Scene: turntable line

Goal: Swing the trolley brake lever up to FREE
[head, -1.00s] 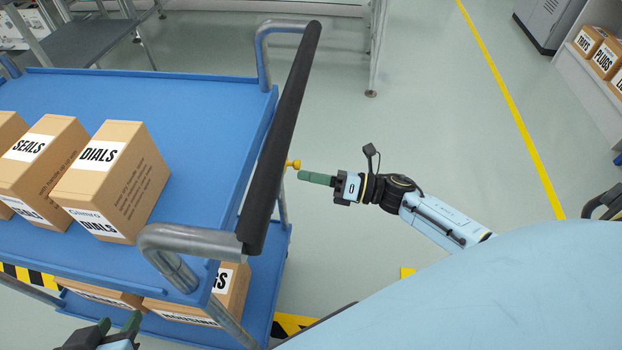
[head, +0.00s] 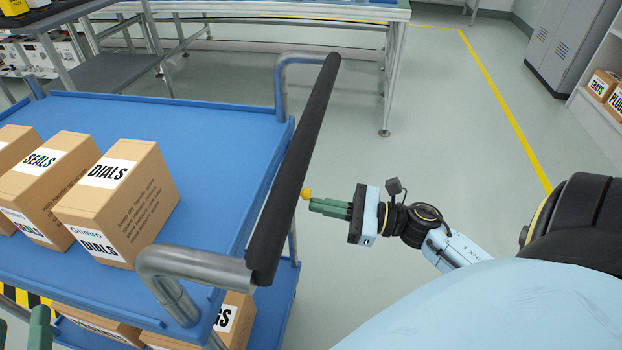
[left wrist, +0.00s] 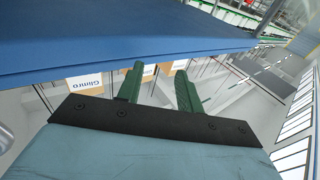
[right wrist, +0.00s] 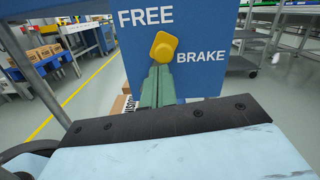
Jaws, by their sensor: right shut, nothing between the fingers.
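The yellow brake lever (right wrist: 163,47) is on a blue plate (right wrist: 205,75) marked FREE at upper left and BRAKE at right. In the right wrist view its knob lies between the two words. In the head view the lever (head: 306,194) shows as a small yellow knob beside the trolley's black handle. My right gripper (head: 314,206) is shut and empty, its green fingertips just below the knob; I cannot tell if they touch it. In the left wrist view my left gripper (left wrist: 160,82) is open and empty, beside the trolley's blue shelf edge.
The blue trolley (head: 225,130) carries cartons, including a DIALS carton (head: 115,205), with more below. Its black handle (head: 297,165) stands between the shelf and my right gripper. The floor right of the trolley is clear up to a yellow line (head: 500,100).

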